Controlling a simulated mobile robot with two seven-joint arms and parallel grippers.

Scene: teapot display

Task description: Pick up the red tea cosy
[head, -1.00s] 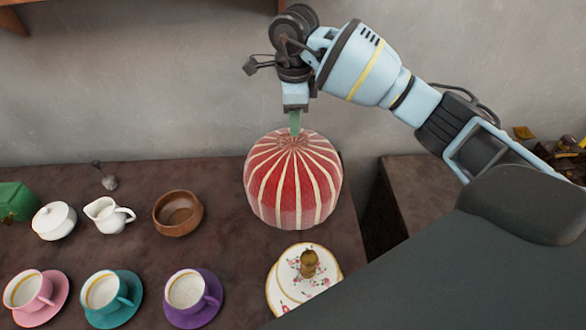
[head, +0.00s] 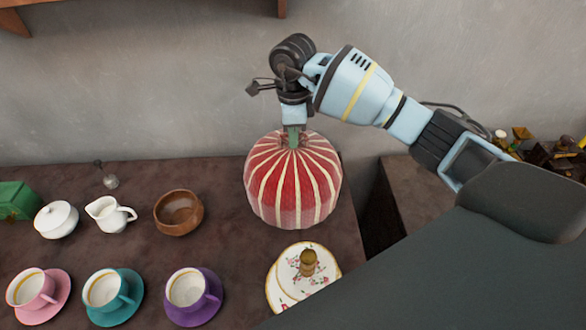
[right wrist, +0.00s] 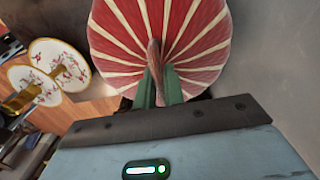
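The red tea cosy (head: 293,185), with cream stripes, sits upright on the brown tabletop. In the right wrist view the cosy (right wrist: 200,25) fills the top middle, with a thin reddish-brown knob (right wrist: 154,55) at its crown. My right gripper (head: 293,138) is directly above the crown, pointing down. In the right wrist view its green fingers (right wrist: 159,86) are close together on either side of the knob and look shut on it. What is under the cosy is hidden. My left gripper is not in view.
A floral plate or stand with a brass knob (head: 308,262) is just in front of the cosy. A wooden bowl (head: 178,212), white creamer (head: 108,214) and sugar pot (head: 56,219) stand left, with cups on saucers in front. The wall (head: 180,80) is behind.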

